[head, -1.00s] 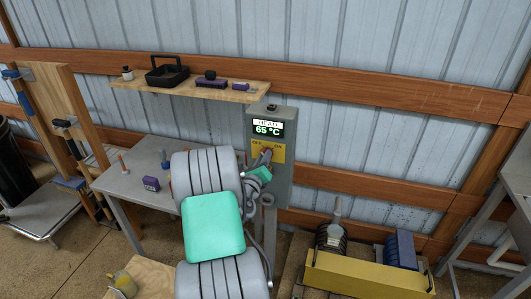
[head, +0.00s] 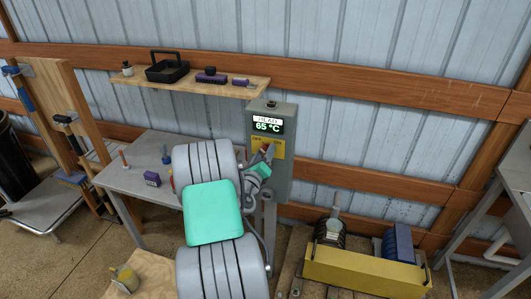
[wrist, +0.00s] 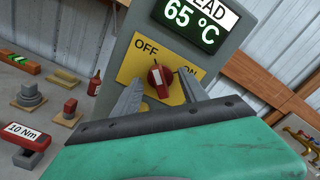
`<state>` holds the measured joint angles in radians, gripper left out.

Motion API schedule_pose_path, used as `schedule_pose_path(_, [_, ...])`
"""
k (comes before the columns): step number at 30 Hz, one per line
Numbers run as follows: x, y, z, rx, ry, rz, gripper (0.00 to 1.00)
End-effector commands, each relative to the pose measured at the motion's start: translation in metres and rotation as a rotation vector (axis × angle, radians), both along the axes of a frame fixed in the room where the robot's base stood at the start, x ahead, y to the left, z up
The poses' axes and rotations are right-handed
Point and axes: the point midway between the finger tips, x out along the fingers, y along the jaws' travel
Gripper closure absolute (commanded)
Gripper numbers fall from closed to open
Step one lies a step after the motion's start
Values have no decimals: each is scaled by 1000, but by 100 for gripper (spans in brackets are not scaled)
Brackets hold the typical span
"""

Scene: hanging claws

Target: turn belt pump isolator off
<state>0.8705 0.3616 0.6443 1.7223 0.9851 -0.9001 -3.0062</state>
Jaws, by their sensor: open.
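The isolator is a red rotary knob (wrist: 160,78) on a yellow plate (wrist: 136,62), marked OFF at left and ON at right in the wrist view. A pale mark shows on the knob's upper part, and the knob looks close to upright, leaning slightly left. My gripper (wrist: 161,82) is open, with one grey finger on each side of the knob; I cannot tell whether either finger touches it. In the head view my gripper (head: 267,153) is at the yellow plate (head: 278,148) and hides most of the knob.
The grey control box (head: 284,185) has a display reading 65 °C. A wooden shelf (head: 215,88) with a black tray (head: 167,70) is at its upper left.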

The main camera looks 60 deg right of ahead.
Motion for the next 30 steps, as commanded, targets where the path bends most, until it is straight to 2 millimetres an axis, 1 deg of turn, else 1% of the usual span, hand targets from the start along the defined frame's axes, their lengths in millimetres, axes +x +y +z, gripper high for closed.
schedule_pose_path(19, [-8, 55, -1, 1, 0, 2, 49])
schedule_pose_path(22, [-9, 59, -1, 0, 1, 0, 49])
schedule_pose_path(30, [-9, 59, 0, 0, 0, 0, 49])
